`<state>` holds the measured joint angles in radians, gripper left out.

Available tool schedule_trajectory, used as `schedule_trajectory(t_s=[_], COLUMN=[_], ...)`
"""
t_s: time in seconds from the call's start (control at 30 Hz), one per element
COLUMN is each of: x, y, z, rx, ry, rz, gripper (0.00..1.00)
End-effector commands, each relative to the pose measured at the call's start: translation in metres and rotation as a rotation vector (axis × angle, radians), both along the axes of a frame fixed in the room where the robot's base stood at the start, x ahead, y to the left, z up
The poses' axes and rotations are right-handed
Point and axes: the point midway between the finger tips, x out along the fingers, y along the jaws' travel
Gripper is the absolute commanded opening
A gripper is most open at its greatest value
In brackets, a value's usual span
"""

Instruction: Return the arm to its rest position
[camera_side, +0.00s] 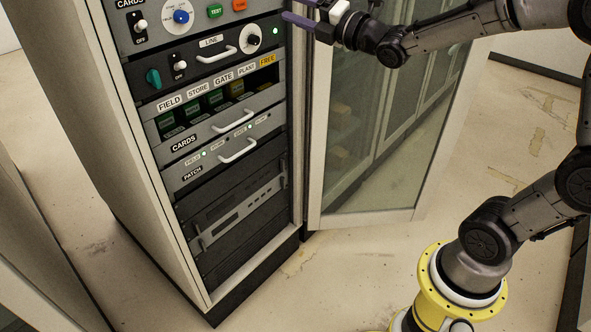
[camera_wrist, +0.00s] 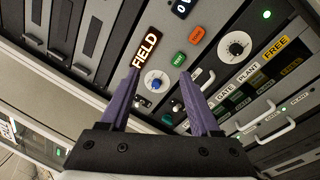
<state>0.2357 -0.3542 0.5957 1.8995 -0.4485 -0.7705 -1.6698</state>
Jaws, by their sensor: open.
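My gripper (camera_wrist: 160,100) is open in the wrist view, its two purple fingers apart with nothing between them. Between and beyond the fingers are a lit FIELD label (camera_wrist: 145,48), a blue knob (camera_wrist: 156,83) and green and orange buttons. In the side view my gripper (camera_side: 300,18) is at the top, in front of the upper right part of the rack (camera_side: 290,120). One purple finger shows clearly there; the other is partly cut off by the top edge. A gap between the fingers and the panel cannot be judged.
The floor (camera_side: 345,260) below is clear.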

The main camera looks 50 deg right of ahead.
Motion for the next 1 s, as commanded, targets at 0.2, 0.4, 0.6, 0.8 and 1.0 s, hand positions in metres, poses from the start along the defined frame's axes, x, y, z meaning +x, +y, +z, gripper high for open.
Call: schedule_trajectory(t_s=[0.2,0.4,0.6,0.8,1.0], x=[-0.067,-0.14,-0.218,-0.288,-0.315], y=[0.021,0.028,0.036,0.044,0.047], z=[0.017,-0.02,-0.086,-0.153,-0.173], rx=[0.386,0.856,1.336,1.713,1.868], ry=[0.17,0.393,0.631,0.809,0.834], rz=[-0.053,-0.174,-0.407,-0.783,-1.001], gripper=[0.63,0.63,0.63,0.63,0.63])
